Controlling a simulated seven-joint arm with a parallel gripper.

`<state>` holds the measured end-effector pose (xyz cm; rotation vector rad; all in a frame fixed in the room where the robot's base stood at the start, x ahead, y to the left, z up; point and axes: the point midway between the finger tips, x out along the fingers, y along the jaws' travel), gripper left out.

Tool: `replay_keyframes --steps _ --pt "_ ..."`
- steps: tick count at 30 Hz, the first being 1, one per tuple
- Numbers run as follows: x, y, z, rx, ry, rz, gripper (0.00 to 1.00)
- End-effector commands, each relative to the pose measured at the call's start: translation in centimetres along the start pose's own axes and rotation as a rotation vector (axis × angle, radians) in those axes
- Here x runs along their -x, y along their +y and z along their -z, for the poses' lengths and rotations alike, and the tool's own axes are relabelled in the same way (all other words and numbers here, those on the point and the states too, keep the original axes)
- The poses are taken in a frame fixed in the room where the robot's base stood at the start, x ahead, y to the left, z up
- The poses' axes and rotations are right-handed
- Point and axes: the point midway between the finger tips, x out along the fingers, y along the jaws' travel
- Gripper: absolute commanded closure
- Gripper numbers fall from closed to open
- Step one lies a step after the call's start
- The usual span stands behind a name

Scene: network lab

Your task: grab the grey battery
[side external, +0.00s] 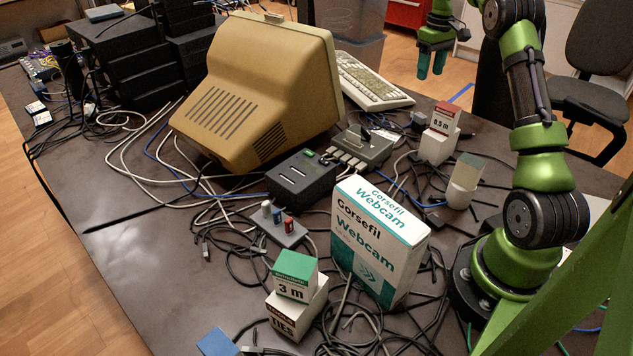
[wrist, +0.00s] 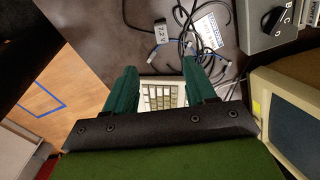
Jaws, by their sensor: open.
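A small upright grey cylinder (side external: 267,209), which looks like the grey battery, stands on a grey holder (side external: 286,238) in the side external view. A blue and a red cylinder stand beside it. My gripper (side external: 432,66) is far from it, raised at the top right beyond the keyboard. In the wrist view my gripper (wrist: 160,68) is open, with its two green fingers apart and nothing held between them. The grey cylinder cannot be made out in the wrist view.
A white webcam box (side external: 372,245) stands tall right of the holder. A beige monitor (side external: 255,90), a dark device (side external: 302,178) and a keyboard (side external: 372,82) lie behind. A green-topped box (side external: 295,277) is in front. Loose cables surround the holder. The table's front left is clear.

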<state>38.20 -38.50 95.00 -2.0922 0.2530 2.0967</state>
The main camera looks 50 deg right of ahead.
Motion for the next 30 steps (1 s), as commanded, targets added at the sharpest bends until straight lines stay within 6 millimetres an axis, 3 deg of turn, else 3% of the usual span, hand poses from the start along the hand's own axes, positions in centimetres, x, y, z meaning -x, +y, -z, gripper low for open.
replay_keyframes --steps 6,12,20,30 --pt "-5.0 -0.1 -0.1 -0.002 -0.003 0.004 0.45" --pt "-8.7 -0.1 0.0 -0.002 -0.001 0.003 0.45" --pt "-10.6 -0.2 -0.1 -0.002 0.000 0.002 0.45" --pt "-15.0 -0.4 -0.3 -0.004 0.001 0.002 0.45"
